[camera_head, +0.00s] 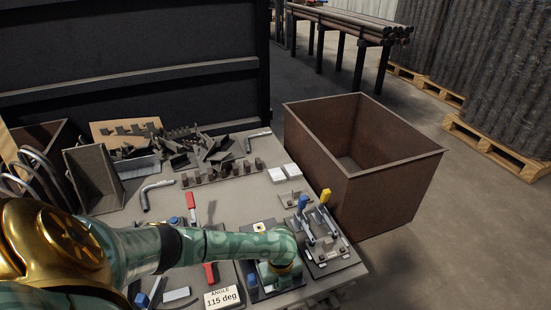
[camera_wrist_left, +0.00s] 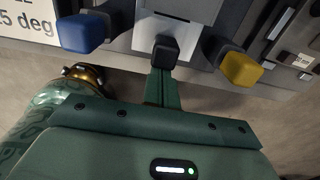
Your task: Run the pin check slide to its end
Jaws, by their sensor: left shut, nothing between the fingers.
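In the left wrist view a black knob (camera_wrist_left: 165,50) stands on a pale plate (camera_wrist_left: 188,32), between a blue knob (camera_wrist_left: 82,32) and a yellow knob (camera_wrist_left: 240,68). I cannot tell for sure which part is the pin check slide. My left gripper (camera_wrist_left: 160,84) is shut and empty, its tip close to the black knob; I cannot tell whether they touch. In the head view my left gripper (camera_head: 268,277) is over the dark fixture (camera_head: 257,242), right of the 115 deg angle sign (camera_head: 222,298), and my wrist hides much of it. My right gripper is not in view.
A fixture with blue and yellow handles (camera_head: 324,243) stands close right of my left wrist. A rusty open bin (camera_head: 395,185) stands beyond the bench's right edge. Bent tubes (camera_head: 152,190), metal brackets (camera_head: 200,152) and a row of small blocks (camera_head: 222,172) lie farther back.

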